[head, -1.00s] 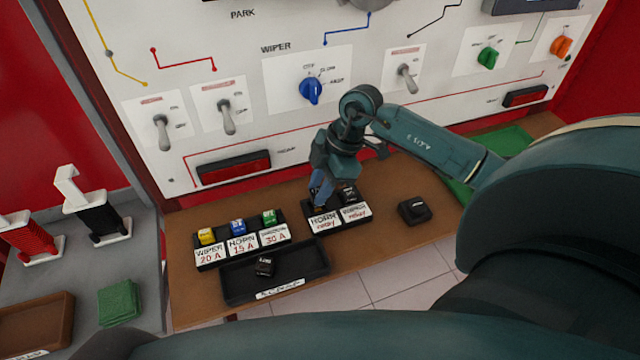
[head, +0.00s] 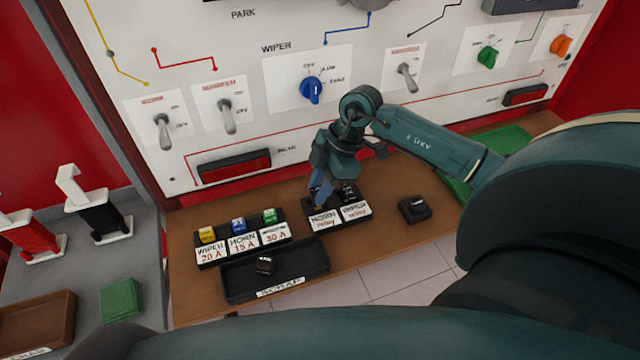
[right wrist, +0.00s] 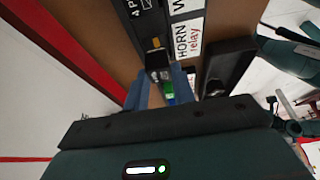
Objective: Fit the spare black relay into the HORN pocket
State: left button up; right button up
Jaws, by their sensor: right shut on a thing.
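The black relay block (head: 352,220) stands on the brown bench, with a HORN label (head: 323,219) at its left pocket. A black relay (head: 347,191) sits in the other pocket, beside the WIPER label (head: 355,211). My right gripper (head: 322,195) points down at the HORN pocket. In the right wrist view its blue fingers (right wrist: 160,88) are shut on a small black relay (right wrist: 158,62), close beside the HORN label (right wrist: 187,40). The relay's underside is hidden, so I cannot tell how deep it sits. My left gripper is not in view.
A fuse block (head: 243,246) with yellow, blue and green fuses stands left. A black square piece (head: 414,209) lies to the right. The switch panel (head: 240,95) rises close behind.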

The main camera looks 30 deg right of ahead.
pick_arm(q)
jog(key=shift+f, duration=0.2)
pick_arm(e)
jog(key=shift+f, duration=1.15)
dwell(0.4)
jog(key=o, duration=1.5)
notch_tip(320, 180, up, 4)
jog(key=p, duration=0.4)
jog(key=shift+r, duration=0.2)
notch_tip(320, 180, up, 2)
jog(key=shift+r+p, duration=0.2)
jog(key=shift+p, duration=1)
jog(key=shift+r+p, duration=0.65)
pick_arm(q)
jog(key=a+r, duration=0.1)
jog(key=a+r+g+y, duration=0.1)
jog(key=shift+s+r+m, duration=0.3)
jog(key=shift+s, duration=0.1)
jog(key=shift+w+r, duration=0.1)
